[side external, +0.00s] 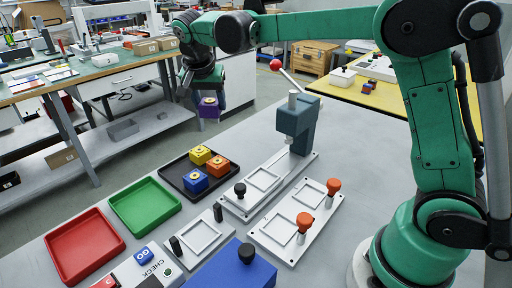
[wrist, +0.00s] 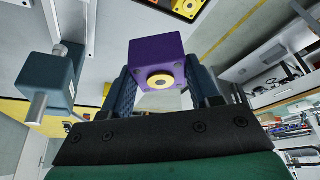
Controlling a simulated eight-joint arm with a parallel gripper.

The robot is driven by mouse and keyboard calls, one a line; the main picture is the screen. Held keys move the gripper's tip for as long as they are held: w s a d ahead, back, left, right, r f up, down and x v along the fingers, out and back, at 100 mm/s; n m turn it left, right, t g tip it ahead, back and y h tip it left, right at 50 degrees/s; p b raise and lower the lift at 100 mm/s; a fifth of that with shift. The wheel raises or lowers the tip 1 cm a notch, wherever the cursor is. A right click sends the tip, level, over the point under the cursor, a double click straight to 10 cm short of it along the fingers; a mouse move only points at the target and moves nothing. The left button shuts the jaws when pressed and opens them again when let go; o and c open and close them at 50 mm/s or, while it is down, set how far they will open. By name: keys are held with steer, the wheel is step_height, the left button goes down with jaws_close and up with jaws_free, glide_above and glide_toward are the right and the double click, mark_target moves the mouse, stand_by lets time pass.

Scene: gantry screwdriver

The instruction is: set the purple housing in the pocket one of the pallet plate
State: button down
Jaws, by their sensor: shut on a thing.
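The purple housing (side external: 209,112) is a small cube with a yellow ring on one face. My gripper (side external: 208,96) is shut on it and holds it in the air, beyond and above the black tray. In the wrist view the purple housing (wrist: 156,50) sits between the two dark fingers of my gripper (wrist: 160,68). A light plate with two square pockets and two orange knobs, apparently the pallet plate (side external: 293,209), lies on the grey table, right of and nearer than the housing. Both pockets look empty. I cannot tell which is pocket one.
The black tray (side external: 176,182) holds yellow, orange and blue housings. A blue-grey press (side external: 298,122) with a red-tipped lever stands behind the pallet plate. A green tray (side external: 145,208), a red tray (side external: 84,246) and a blue block (side external: 232,272) lie to the left and front.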

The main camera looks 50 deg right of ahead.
steer(key=s+d+f+m+g, duration=0.45)
steer(key=s+m, duration=0.55)
steer(key=m, duration=0.3)
steer(key=m+g+y, duration=0.3)
steer(key=m+y, duration=0.1)
steer(key=m, duration=0.8)
glide_above(314, 198)
steer(key=w, duration=0.2)
step_height(314, 198, down, 3)
steer(key=shift+s+f, duration=0.15)
steer(key=shift+f, duration=1.3)
steer(key=shift+s+f, duration=0.1)
steer(key=shift+f, duration=1.35)
steer(key=shift+f, duration=0.65)
jaws_free()
step_height(314, 198, up, 8)
